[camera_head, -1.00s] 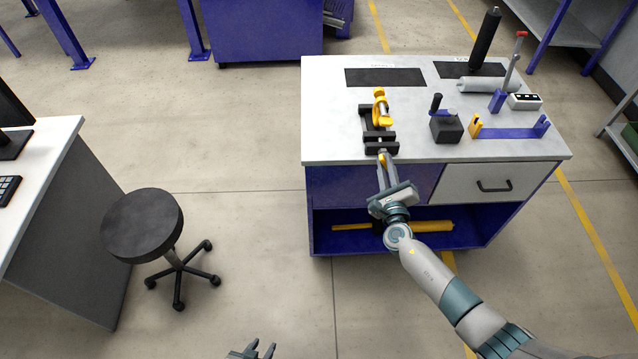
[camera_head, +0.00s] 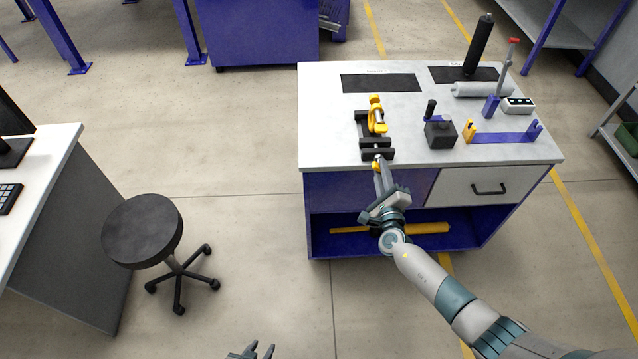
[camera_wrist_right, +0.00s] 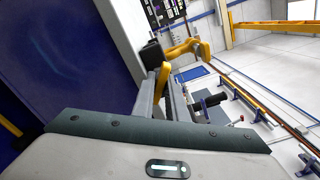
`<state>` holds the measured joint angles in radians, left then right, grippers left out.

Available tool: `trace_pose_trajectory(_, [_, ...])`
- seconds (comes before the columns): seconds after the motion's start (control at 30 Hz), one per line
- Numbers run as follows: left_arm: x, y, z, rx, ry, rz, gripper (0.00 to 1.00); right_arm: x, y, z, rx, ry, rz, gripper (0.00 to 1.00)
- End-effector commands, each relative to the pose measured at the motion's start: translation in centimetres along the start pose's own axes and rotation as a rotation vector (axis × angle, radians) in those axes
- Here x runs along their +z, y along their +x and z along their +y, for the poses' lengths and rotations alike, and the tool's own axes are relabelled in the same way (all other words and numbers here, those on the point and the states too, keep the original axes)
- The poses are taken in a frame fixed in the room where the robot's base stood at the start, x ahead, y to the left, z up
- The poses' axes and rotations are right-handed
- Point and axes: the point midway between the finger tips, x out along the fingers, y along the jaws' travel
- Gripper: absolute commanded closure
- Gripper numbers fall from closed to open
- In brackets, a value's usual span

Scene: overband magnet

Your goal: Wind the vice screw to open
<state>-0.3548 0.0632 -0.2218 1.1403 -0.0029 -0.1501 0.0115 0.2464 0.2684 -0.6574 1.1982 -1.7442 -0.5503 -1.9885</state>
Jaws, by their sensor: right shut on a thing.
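The vice (camera_head: 364,127) has dark jaws and stands at the front left of the white-topped bench. A yellow part (camera_head: 376,112) sits at its back jaw. My right gripper (camera_head: 379,163) is at the front of the vice, just past the bench's front edge, shut on the yellow vice screw handle (camera_head: 376,166). In the right wrist view a yellow bar (camera_wrist_right: 163,80) stands between the fingers, with more yellow vice parts (camera_wrist_right: 185,50) beyond. The fingers and arm hide part of the screw. My left gripper (camera_head: 258,352) is open and empty at the bottom edge, far from the bench.
On the bench (camera_head: 325,130), a black block with a lever (camera_head: 440,134), a blue bracket (camera_head: 503,137), a grey cylinder (camera_head: 482,90) and a switch box (camera_head: 518,105) stand right of the vice. A stool (camera_head: 145,230) stands left. Floor between them is clear.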

Motion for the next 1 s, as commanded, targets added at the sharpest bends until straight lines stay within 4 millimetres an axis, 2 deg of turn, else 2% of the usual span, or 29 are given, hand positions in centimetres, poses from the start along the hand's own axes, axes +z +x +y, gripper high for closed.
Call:
trace_pose_trajectory(0.2, [-0.4, -0.6, 0.0, 0.0, 0.0, 0.0, 0.66, 0.1, 0.0, 0.1, 0.002, -0.096, -0.001, 1.0])
trace_pose_trajectory(0.67, [-0.6, -0.8, 0.0, 0.0, 0.0, 0.0, 0.66, 0.1, 0.0, 0.0, 0.002, -0.131, -0.001, 1.0])
trace_pose_trajectory(1.0, [-1.6, -2.2, 0.1, 0.0, 0.0, 0.0, 0.66, 0.2, 0.0, -0.1, 0.003, -0.365, -0.001, 1.0])
